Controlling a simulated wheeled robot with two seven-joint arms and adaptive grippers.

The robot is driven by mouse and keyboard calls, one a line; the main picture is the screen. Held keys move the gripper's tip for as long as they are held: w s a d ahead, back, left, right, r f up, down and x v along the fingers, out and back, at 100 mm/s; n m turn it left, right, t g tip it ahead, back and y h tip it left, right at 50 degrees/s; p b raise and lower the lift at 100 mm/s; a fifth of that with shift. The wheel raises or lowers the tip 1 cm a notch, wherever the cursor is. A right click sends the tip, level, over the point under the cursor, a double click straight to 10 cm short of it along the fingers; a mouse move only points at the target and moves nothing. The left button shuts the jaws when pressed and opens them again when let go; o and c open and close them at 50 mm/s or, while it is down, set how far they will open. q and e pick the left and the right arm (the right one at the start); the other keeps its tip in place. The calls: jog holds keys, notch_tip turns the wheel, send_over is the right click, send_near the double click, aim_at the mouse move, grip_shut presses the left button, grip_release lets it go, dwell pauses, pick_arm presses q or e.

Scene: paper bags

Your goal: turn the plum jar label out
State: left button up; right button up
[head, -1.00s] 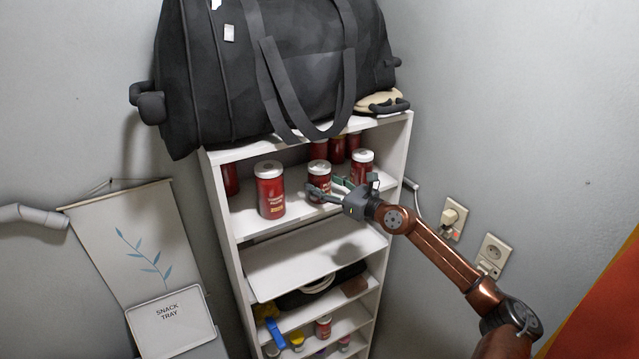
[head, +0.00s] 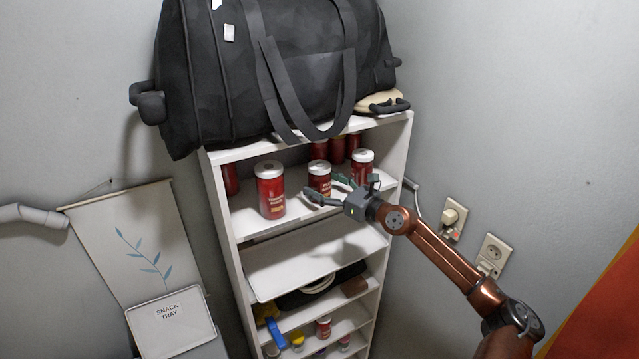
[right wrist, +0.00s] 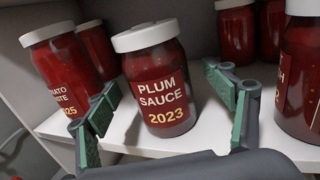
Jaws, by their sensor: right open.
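The plum sauce jar (head: 319,176) stands upright on the upper shelf, red with a white lid. In the right wrist view the jar (right wrist: 157,80) faces the camera, its label reading "PLUM SAUCE 2023". My right gripper (head: 324,186) is open at the front of this jar. In the right wrist view its fingers (right wrist: 163,84) are spread to the left and right of the jar, with visible gaps. My left gripper is not in view.
A tomato paste jar (right wrist: 66,75) stands left of the plum jar, and another red jar (head: 362,164) stands right. More jars (right wrist: 237,30) stand behind. A black bag (head: 220,75) lies on top of the shelf unit (head: 224,235). A snack tray sign (head: 171,325) is at lower left.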

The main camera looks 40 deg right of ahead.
jog(key=v, duration=1.1)
jog(key=shift+s, duration=0.4)
jog(key=shift+d, duration=0.1)
